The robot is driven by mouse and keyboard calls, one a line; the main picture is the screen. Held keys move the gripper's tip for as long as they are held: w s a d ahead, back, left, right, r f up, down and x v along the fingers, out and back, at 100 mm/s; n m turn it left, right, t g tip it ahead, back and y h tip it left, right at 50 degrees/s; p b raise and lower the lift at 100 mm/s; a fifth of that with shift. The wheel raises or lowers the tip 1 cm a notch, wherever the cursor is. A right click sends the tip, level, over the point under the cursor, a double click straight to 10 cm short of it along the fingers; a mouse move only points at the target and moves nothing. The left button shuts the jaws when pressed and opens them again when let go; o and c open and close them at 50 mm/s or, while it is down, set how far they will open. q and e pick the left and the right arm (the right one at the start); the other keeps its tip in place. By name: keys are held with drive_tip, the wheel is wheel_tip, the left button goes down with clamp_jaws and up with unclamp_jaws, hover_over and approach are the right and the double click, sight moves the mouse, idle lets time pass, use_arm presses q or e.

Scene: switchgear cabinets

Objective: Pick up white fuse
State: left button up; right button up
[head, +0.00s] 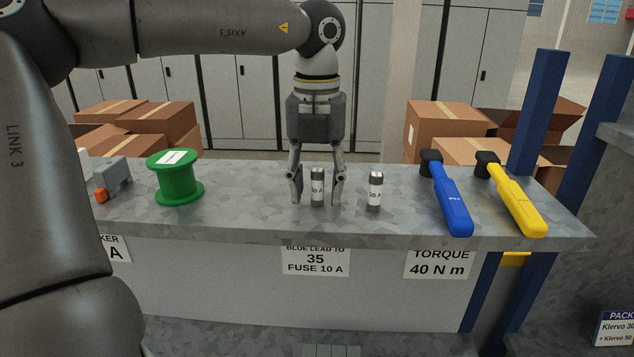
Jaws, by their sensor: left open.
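Two small upright cylinders with metal ends and white labelled bodies stand on the grey bench. The left white fuse (317,188) reads "10 A". The other fuse (375,191) reads "20 A" and stands to its right, apart from it. My left gripper (318,199) points straight down with its fingers open, one on each side of the 10 A fuse. The right finger is close to the fuse and the left finger shows a small gap. Whether either finger touches it I cannot tell. My right gripper is not in view.
A green spool (176,182) and a grey device (110,178) with an orange part stand left on the bench (240,215). A blue torque tool (452,203) and a yellow one (517,203) lie at right. Cardboard boxes (445,118) and cabinets are behind. Blue posts (538,110) rise at right.

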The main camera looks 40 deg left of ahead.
use_arm(q)
drive_tip(key=shift+d, duration=0.1)
clamp_jaws()
drive_tip(key=shift+r, duration=0.2)
